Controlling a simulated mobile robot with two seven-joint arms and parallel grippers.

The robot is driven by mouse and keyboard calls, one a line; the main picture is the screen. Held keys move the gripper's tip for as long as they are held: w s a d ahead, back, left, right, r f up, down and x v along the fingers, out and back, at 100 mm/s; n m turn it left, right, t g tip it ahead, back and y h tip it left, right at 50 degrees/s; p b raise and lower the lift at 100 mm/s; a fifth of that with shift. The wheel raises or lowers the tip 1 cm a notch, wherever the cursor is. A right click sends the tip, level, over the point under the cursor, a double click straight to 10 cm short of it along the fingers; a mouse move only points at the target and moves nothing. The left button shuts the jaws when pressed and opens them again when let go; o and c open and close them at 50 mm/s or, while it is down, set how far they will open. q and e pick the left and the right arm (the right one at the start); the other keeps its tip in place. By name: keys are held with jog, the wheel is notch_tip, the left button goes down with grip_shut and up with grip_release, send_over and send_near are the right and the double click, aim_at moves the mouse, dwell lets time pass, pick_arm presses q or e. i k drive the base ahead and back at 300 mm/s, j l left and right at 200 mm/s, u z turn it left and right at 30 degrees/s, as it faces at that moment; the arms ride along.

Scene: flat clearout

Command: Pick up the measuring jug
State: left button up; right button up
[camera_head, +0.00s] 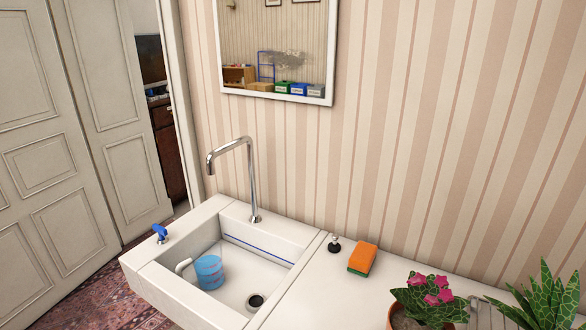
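The measuring jug (209,272) is a translucent blue cup with a pale handle on its left side. It stands inside the white sink basin (285,252), towards the basin's left end. The dark round drain (255,301) lies to its right. Neither of my grippers shows in the head view.
A tall chrome tap (252,180) rises behind the basin and its spout bends left. A blue tap handle (160,232) sits on the left rim. An orange sponge (362,258), a small dark stopper or bottle (334,244) and potted plants (428,300) stand on the right counter.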

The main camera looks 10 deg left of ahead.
aim_at(201, 269)
jog(key=z, duration=0.7)
jog(key=j+z, duration=0.45)
jog(key=k+j+z, duration=0.15)
jog(key=j+z, duration=0.15)
jog(key=z, duration=0.15)
jog(key=k+j+z, duration=0.25)
jog(key=j, duration=0.15)
jog(key=k+j+z, duration=0.25)
jog(key=j, duration=0.15)
jog(key=k+j+z, duration=0.15)
jog(key=j, duration=0.2)
jog(key=k+j+z, duration=0.15)
jog(key=k+j, duration=0.15)
jog(key=k+j+z, duration=0.1)
jog(key=k+j, duration=1.45)
jog(key=i, duration=0.15)
